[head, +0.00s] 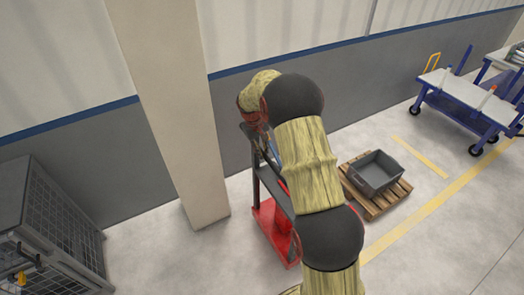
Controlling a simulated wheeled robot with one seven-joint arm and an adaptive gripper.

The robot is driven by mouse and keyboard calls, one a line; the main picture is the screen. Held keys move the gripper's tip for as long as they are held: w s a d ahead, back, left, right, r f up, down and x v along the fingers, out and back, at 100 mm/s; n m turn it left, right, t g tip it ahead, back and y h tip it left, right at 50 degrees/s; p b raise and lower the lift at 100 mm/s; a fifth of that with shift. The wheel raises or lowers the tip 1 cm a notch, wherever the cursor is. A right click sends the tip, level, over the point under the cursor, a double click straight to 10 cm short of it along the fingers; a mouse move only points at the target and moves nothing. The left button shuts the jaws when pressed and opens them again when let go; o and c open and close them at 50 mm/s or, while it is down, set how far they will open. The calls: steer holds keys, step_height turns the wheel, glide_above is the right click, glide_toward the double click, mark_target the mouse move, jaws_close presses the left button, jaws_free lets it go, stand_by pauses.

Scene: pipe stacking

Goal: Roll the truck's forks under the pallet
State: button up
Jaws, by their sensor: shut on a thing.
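The red pallet truck (268,224) stands upright on the floor in the middle of the head view, with a dark frame (262,178) rising above its red base. My arm covers much of it, and its forks cannot be made out. The wooden pallet (399,193) lies on the floor to the right of the truck, with a grey open bin (375,172) on it. A gap of floor seems to show between truck and pallet, partly behind my arm. My gripper (264,141) is at the top of the truck's frame, shut on its handle; the fingers are mostly hidden.
A pillar (168,100) stands left of the truck, near the wall. A wire-mesh cage (55,225) is at lower left. A blue cart (470,100) stands at upper right. Yellow lines (430,212) cross the open floor right of the pallet.

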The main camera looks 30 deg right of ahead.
jaws_close()
stand_by(0.7)
